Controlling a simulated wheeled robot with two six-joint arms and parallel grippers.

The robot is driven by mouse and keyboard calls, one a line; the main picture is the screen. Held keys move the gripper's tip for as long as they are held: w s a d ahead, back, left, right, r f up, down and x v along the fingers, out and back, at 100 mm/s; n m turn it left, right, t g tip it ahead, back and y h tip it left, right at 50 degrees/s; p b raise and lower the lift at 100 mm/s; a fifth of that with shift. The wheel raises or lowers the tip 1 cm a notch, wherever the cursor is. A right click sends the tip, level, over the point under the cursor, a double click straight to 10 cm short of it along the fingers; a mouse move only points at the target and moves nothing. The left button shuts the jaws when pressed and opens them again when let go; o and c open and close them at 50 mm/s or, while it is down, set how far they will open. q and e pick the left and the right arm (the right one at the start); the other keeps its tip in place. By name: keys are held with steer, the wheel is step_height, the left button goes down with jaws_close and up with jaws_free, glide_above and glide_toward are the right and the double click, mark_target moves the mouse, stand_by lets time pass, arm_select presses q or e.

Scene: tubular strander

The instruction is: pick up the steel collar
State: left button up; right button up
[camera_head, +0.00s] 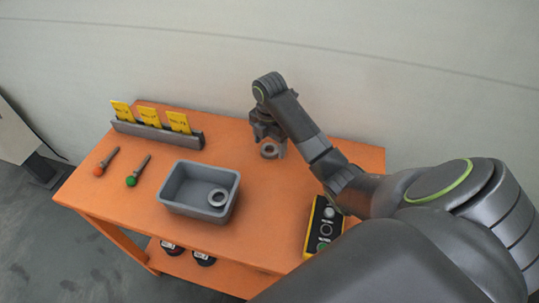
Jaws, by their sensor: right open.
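A small grey steel collar (269,151) lies on the orange table top near its back edge. My right gripper (268,141) points down right at this collar, with its fingers open around or just behind it; I cannot tell whether they touch it. A second ring-shaped grey part (218,197) lies inside the grey bin (165,192). My left gripper is not in view.
The orange table (262,232) also holds a rack with yellow cards (150,130), a red-ended tool (105,162), a green-ended tool (137,172) and a yellow-black control box (324,228). Dark round items (203,259) sit on the lower shelf. A wall stands behind.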

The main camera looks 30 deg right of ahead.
steer(key=shift+f, duration=0.6)
steer(key=shift+c, duration=0.3)
steer(key=c, duration=1.1)
steer(key=shift+r, duration=0.1)
steer(key=shift+c, duration=0.2)
